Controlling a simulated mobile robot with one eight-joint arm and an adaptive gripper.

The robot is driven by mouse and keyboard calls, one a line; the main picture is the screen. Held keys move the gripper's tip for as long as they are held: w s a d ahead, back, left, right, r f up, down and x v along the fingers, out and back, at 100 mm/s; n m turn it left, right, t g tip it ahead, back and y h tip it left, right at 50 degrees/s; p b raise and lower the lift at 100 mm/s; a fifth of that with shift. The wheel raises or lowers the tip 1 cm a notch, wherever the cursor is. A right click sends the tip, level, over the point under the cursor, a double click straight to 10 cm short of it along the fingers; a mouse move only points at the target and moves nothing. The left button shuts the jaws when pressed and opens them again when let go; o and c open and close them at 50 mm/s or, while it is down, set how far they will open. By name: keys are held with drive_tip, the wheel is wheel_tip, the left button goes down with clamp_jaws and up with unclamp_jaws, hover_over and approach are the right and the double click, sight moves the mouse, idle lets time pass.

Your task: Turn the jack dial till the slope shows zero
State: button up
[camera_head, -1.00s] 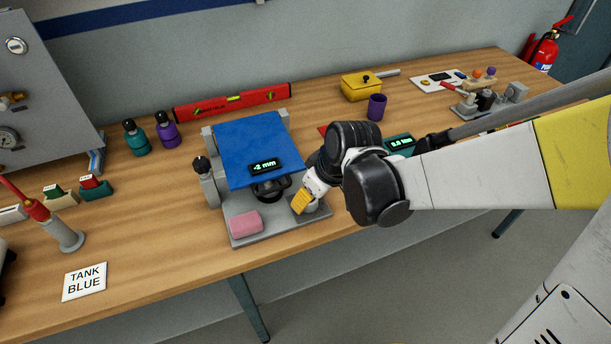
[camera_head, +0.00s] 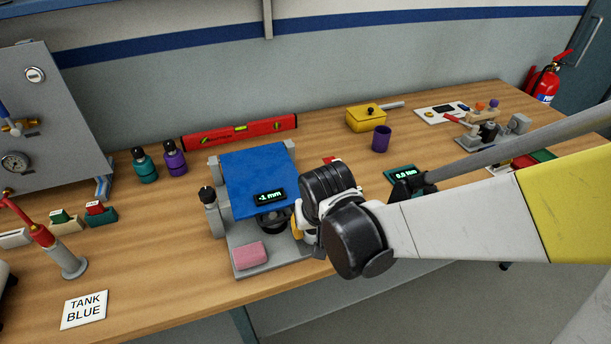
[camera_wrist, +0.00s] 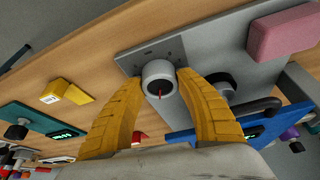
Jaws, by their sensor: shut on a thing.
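The jack dial (camera_wrist: 158,88) is a round grey knob with a red mark, on a grey base plate (camera_wrist: 215,45) in the wrist view. My gripper (camera_wrist: 161,77) has its yellow fingers shut on it, one on each side. In the head view a yellow finger (camera_head: 297,223) shows beside my dark wrist, which hides the dial. The blue platform (camera_head: 254,163) stands over the grey base (camera_head: 268,262). Its slope display (camera_head: 270,198) reads -1 mm. A black round part (camera_head: 273,222) sits under the platform's front edge.
A pink block (camera_head: 249,255) lies on the base's front left. A grey post with a black knob (camera_head: 209,208) stands left of the platform. A red level (camera_head: 240,132) lies behind. A purple cup (camera_head: 381,139) and a teal gauge (camera_head: 402,174) are to the right.

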idle(0.4)
drive_tip(key=o, duration=1.2)
drive_tip(key=v, duration=1.2)
